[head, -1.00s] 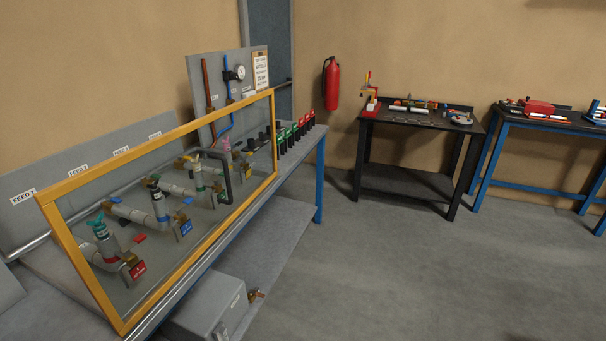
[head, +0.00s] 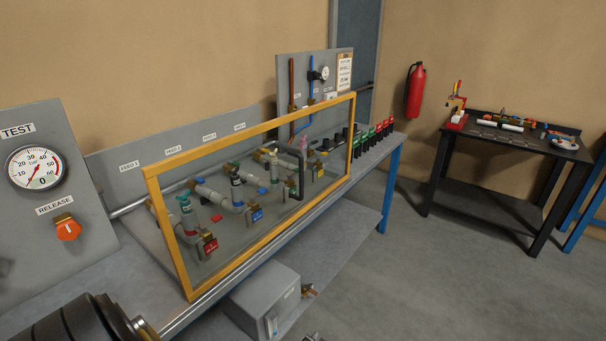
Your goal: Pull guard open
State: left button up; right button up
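The guard (head: 261,134) is a clear panel in a yellow frame, standing upright along the front of the grey bench. A black handle (head: 300,172) is on its right part. A dark, round part of my arm (head: 85,322) shows at the bottom left, well apart from the guard. Neither gripper's fingers can be seen.
A test panel (head: 40,190) with a gauge and an orange release knob stands left of the guard. A grey box (head: 262,300) sits on the lower shelf. Black, green and red items (head: 374,136) line the bench's right end. Floor (head: 430,280) to the right is clear.

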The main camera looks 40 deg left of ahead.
pick_arm(q)
jog(key=w+a+r+n+t+y, duration=0.2)
jog(key=w+r, duration=0.6)
jog(key=r, duration=0.4)
jog(key=n+g+y+p, duration=0.1)
jog(key=n+g+y, duration=0.1)
jog(key=n+y, duration=0.75)
send_near(302, 176)
jog(key=shift+n+h, duration=0.25)
jog(key=shift+h, duration=0.1)
jog(key=p+x, duration=0.1)
jog(key=x, duration=0.2)
jog(key=p+x, duration=0.1)
jog(key=x, duration=0.2)
jog(key=p+x, duration=0.1)
jog(key=x, duration=0.2)
jog(key=shift+w+a+r, duration=0.1)
jog(key=shift+a+r, duration=0.15)
jog(key=shift+r, duration=0.05)
jog(key=shift+w+a, duration=0.35)
jog(key=shift+a, duration=0.15)
pick_arm(e)
jog(key=shift+s+d+r, duration=0.1)
jog(key=shift+s+r, duration=0.05)
jog(key=shift+r, duration=1.05)
jog(key=shift+s+r, duration=0.1)
jog(key=shift+r, duration=1.05)
pick_arm(q)
jog(key=shift+c, duration=0.4)
